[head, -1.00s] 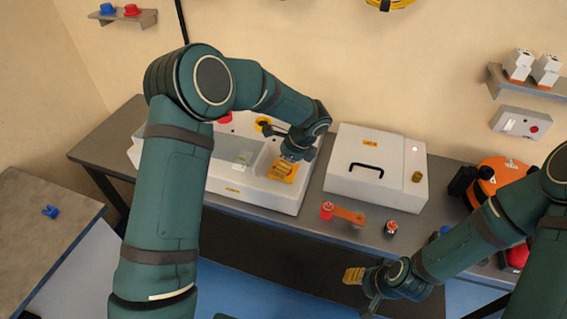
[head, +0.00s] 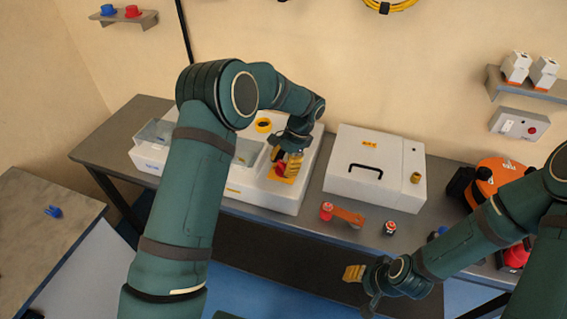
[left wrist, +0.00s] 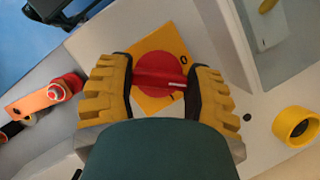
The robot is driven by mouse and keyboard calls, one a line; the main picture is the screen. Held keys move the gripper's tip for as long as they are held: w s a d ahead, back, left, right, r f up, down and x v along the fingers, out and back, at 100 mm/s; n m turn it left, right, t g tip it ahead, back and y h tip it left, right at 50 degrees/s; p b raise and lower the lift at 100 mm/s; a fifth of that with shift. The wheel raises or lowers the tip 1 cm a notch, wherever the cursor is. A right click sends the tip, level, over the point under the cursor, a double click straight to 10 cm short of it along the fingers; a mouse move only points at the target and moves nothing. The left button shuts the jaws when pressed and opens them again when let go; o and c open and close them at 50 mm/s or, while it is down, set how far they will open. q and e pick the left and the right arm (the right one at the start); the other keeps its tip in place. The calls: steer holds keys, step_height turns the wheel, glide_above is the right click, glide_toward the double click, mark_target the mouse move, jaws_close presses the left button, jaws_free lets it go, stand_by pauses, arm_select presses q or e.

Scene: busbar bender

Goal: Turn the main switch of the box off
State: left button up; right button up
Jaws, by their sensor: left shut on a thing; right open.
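The white box (head: 262,203) on the bench carries a yellow plate (head: 272,176) with a red main switch (head: 280,168). In the left wrist view the switch is a round red knob (left wrist: 157,68) with a bar handle across it. The yellow plate behind it (left wrist: 150,103) shows an O mark near the handle's right end. My left gripper (head: 288,160) is shut on the knob; its two ridged yellow fingers (left wrist: 158,88) sit at either end of the handle. My right gripper (head: 362,280) is open and empty in front of the bench.
A second white box (head: 350,193) with a black handle stands to the right. An orange part with a red knob (head: 347,215) and a small red-topped piece (head: 390,228) lie in front of it. A yellow ring (left wrist: 296,126) is beside my left gripper.

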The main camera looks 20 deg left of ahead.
arm_select(q)
steer(key=n+h, duration=0.1)
steer(key=n, duration=0.2)
steer(key=shift+n+g, duration=0.3)
steer(key=shift+n, duration=0.1)
steer(key=shift+n+h+p, duration=0.35)
steer(key=shift+n+h, duration=0.55)
steer(key=shift+n, duration=1.1)
steer(key=o, duration=1.2)
